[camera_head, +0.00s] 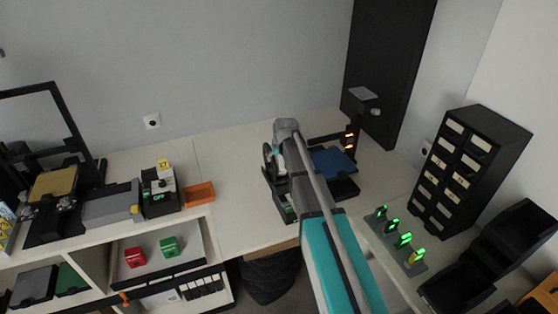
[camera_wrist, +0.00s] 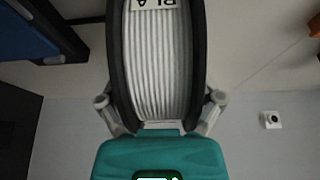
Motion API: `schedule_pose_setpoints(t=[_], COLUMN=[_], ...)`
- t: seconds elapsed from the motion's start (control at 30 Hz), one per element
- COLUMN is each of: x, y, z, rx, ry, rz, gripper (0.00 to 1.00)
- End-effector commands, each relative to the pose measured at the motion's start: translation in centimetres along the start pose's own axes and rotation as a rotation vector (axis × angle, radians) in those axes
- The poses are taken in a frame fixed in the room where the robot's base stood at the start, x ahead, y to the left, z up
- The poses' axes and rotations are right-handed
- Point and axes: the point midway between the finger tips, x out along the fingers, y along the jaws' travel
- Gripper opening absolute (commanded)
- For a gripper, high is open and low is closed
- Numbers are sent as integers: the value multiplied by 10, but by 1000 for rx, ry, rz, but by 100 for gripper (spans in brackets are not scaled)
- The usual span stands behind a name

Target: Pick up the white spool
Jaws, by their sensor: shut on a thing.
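The white spool (camera_wrist: 160,60) fills the upper middle of the wrist view, with white filament wound between two black flanges and a label marked "PLA". My gripper (camera_wrist: 160,108) has one finger on each side of it, pressed against the outer flanges, and is shut on it. In the head view, a small part of the spool (camera_head: 268,157) shows left of my arm's end; my arm hides most of it and my fingers. Whether the spool touches anything beneath it cannot be told.
A 3D printer with a blue bed (camera_head: 331,160) stands just right of my arm. An orange tray (camera_head: 199,194) lies to the left on the white table. A black drawer cabinet (camera_head: 465,170) and green-lit chargers (camera_head: 405,240) stand at the right.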

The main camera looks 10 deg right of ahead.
Motion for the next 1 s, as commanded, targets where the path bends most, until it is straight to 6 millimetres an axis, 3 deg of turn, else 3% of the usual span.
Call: schedule_pose_setpoints(t=[0.57, 0.83, 1.0], x=[-12, -34, -58], y=[0, 0, -4], z=[-5, -14, -4], rx=[0, 0, 0], ry=[-2, -1, -1], rz=[0, 0, 0], gripper=[17, 17, 17])
